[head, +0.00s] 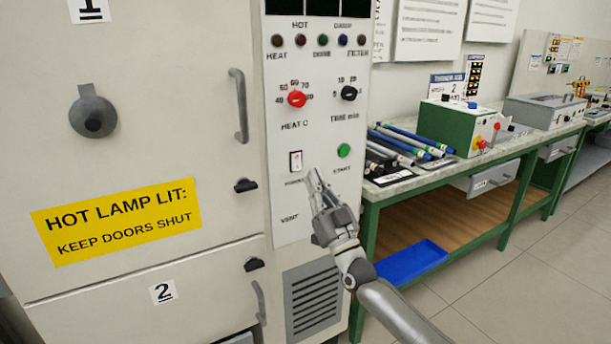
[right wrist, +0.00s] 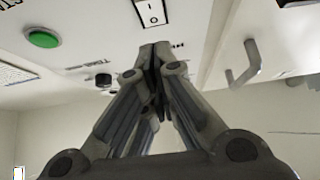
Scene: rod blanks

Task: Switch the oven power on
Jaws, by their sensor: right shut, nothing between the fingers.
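The oven's white power rocker switch (head: 296,161) sits on the light control panel, left of the green start button (head: 344,151). In the right wrist view the switch (right wrist: 151,13) shows its line and circle marks just beyond the fingertips. Which side is pressed in, I cannot tell. My right gripper (head: 314,180) is shut and empty, with its tips just below and right of the switch. The tips (right wrist: 155,48) look close to the panel; whether they touch it is unclear. My left gripper is not in view.
Above are a red heat knob (head: 297,98), a black time knob (head: 349,93) and a row of indicator lamps. Oven door handles (head: 240,106) stand out at left. At right a bench (head: 430,180) holds several rods and a green box (head: 458,128).

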